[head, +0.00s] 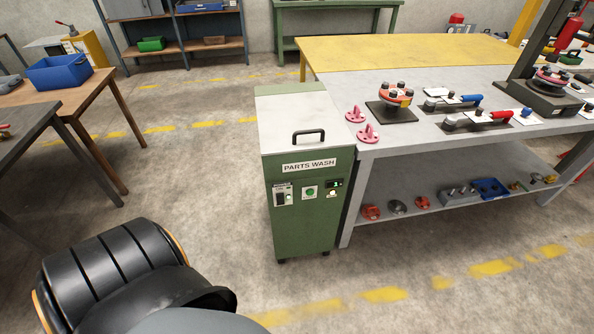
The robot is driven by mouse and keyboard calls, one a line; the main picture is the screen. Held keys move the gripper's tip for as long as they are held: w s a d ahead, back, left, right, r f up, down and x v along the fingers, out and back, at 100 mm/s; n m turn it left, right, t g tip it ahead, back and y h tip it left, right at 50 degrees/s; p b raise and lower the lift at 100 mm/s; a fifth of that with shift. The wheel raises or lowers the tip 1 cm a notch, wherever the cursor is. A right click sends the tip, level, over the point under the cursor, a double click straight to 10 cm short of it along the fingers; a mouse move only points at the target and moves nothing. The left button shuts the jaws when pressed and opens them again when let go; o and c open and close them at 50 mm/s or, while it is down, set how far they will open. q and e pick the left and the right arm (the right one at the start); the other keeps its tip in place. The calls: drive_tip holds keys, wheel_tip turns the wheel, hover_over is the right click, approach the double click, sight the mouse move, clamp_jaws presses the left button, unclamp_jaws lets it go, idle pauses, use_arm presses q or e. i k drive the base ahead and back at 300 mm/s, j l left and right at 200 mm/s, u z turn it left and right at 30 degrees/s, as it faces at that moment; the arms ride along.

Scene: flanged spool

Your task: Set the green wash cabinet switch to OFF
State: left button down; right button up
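The green wash cabinet (305,230) stands on the floor at the middle of the head view, with a pale lid and a black handle (308,135). A "PARTS WASH" label (308,165) is on its front. Below it, at the left of the panel, is a switch (281,197) on a dark plate with a white part; its position is too small to read. Beside it are a green button (310,192) and a small display (334,184) with green digits and a glowing lamp under it. Neither gripper is in view; only a black part of my arm shows at lower left.
A grey workbench (415,150) with clamps and flanged parts adjoins the cabinet's right side, its lower shelf (430,195) holding small parts. Wooden (85,90) and dark (30,135) tables stand at left. The floor before the cabinet is clear, with yellow dashes.

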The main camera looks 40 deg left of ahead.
sight(280, 198)
drive_tip(key=u, duration=1.4)
